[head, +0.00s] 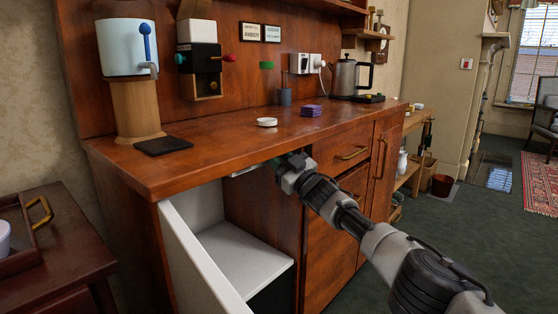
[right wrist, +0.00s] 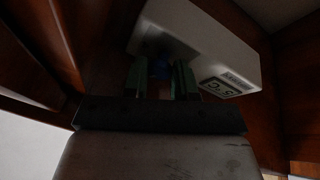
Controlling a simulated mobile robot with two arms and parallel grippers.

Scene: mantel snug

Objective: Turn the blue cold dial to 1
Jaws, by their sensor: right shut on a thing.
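The blue cold dial (right wrist: 159,68) sits on a white control box (right wrist: 205,45) in the right wrist view. The green fingers of my right gripper (right wrist: 160,80) stand on either side of the dial and are shut on it. The dial is dark and mostly hidden between the fingers, so I cannot read its setting. A display or label (right wrist: 222,85) on the box looks upside down. In the head view, my right gripper (head: 279,162) reaches under the counter's front edge, and the dial is hidden there. My left gripper is not in view.
Below the counter (head: 235,143), a white-lined compartment (head: 245,250) stands open, its white door (head: 200,265) swung out to the left. A white disc (head: 267,122), purple stack (head: 311,111) and kettle (head: 345,75) stand on the counter. Green floor at right is open.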

